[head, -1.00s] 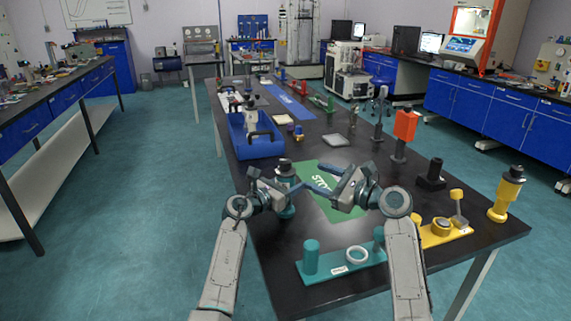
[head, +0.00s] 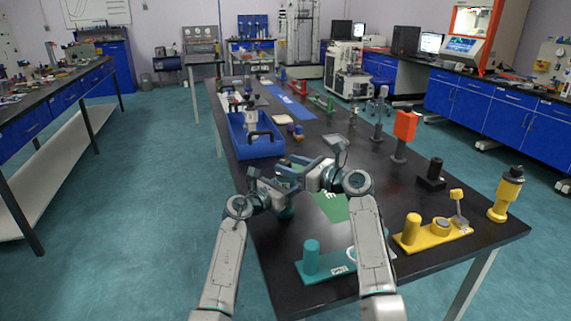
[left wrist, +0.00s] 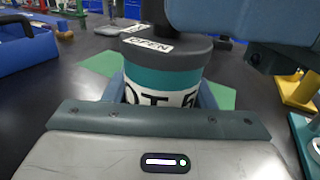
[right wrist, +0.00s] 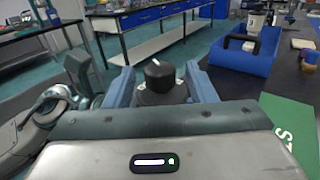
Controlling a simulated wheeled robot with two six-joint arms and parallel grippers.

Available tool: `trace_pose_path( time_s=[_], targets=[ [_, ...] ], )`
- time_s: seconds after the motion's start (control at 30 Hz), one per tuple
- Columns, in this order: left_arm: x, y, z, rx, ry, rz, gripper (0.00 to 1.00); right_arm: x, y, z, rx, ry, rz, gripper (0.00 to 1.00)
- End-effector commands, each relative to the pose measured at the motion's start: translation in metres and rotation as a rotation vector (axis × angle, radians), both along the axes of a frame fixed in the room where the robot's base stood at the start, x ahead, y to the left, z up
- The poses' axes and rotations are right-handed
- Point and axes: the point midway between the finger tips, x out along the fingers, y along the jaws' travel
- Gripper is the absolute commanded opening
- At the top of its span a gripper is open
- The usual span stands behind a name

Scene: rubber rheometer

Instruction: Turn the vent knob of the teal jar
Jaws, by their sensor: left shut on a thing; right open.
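The teal jar (head: 287,213) is mostly behind my grippers in the head view. In the left wrist view the jar (left wrist: 160,78) shows a teal band, a white lettered label and a grey lid marked OPEN. My left gripper (left wrist: 160,97) is shut around its body, one finger on each side. The dark vent knob (right wrist: 160,76), with a white mark on top, shows in the right wrist view. My right gripper (right wrist: 160,88) is open with a finger on either side of the knob, gaps visible. In the head view my right gripper (head: 295,177) is over the jar.
A green lettered mat (head: 331,208) lies right of the jar. A blue bin (head: 262,149) stands behind. A teal stand (head: 330,267) is at the near edge, a yellow stand (head: 425,238) to its right. A red-orange post (head: 404,126) stands farther back.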

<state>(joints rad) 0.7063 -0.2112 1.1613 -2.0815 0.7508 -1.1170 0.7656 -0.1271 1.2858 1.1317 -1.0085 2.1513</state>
Motion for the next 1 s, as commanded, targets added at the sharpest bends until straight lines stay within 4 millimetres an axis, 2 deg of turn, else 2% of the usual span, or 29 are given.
trace_pose_path(
  time_s=[0.2, 0.5, 0.73, 1.0],
  targets=[
    [0.000, 0.000, 0.000, 0.000, 0.000, 0.000, 0.24, 0.011, 0.015, 0.000, 0.000, 0.000, 0.000, 0.51],
    [0.000, 0.000, 0.000, 0.001, 0.001, 0.000, 0.24, 0.011, 0.017, 0.000, -0.001, -0.001, 0.000, 0.51],
    [0.000, 0.000, 0.000, 0.001, 0.001, 0.000, 0.24, 0.011, 0.016, 0.000, -0.001, -0.001, -0.001, 0.07],
    [0.000, 0.000, -0.001, 0.001, 0.001, 0.000, 0.24, 0.011, 0.018, -0.001, -0.001, 0.001, -0.035, 0.07]
  ],
)
